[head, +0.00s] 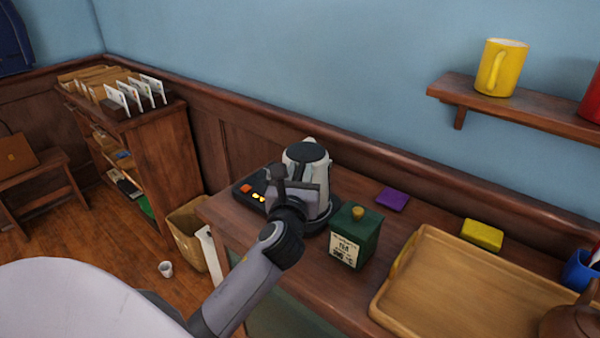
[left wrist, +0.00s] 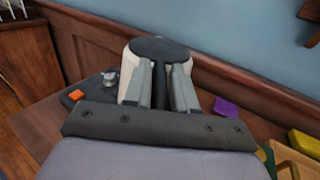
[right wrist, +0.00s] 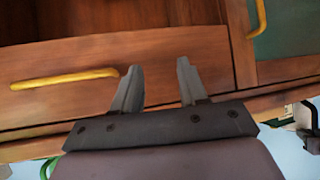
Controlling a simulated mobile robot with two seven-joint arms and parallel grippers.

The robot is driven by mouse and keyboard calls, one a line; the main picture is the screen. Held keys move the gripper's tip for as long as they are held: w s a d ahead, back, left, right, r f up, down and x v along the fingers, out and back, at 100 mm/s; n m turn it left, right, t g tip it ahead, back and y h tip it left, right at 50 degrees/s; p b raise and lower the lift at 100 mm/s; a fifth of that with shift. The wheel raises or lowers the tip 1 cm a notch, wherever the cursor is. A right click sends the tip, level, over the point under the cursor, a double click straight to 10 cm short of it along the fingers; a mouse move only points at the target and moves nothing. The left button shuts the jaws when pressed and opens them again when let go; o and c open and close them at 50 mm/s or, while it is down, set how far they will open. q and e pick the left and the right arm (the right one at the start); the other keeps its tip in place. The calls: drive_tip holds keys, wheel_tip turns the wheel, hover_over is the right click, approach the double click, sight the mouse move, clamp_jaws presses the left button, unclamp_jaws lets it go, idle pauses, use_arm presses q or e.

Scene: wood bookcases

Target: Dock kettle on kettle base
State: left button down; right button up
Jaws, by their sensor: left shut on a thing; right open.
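The kettle (head: 308,156) is white with a dark lid and stands upright at the left end of the wooden counter. My left gripper (head: 296,182) is shut on the kettle, on the side toward me, and covers much of its body. In the left wrist view the kettle (left wrist: 160,50) shows beyond the two fingers of my left gripper (left wrist: 162,85). A dark round edge, likely the kettle base (head: 322,219), shows under and beside the kettle. Whether the kettle is seated on it is hidden. My right gripper (right wrist: 158,85) is open and empty in front of a wooden drawer.
A green tea tin (head: 355,238) stands close right of the kettle. A dark tray (head: 245,188) with small coloured items lies left of it. A purple block (head: 392,199), yellow block (head: 482,234) and wooden tray (head: 440,312) are farther right. A yellow drawer handle (right wrist: 65,79) is near my right gripper.

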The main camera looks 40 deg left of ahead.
use_arm(q)
drive_tip(key=c, duration=1.2)
unclamp_jaws()
drive_tip(key=shift+f, duration=0.2)
drive_tip(key=shift+v, duration=1)
drive_tip(key=p+v, duration=0.1)
drive_tip(key=v, duration=0.8)
drive_tip(key=shift+p, duration=0.3)
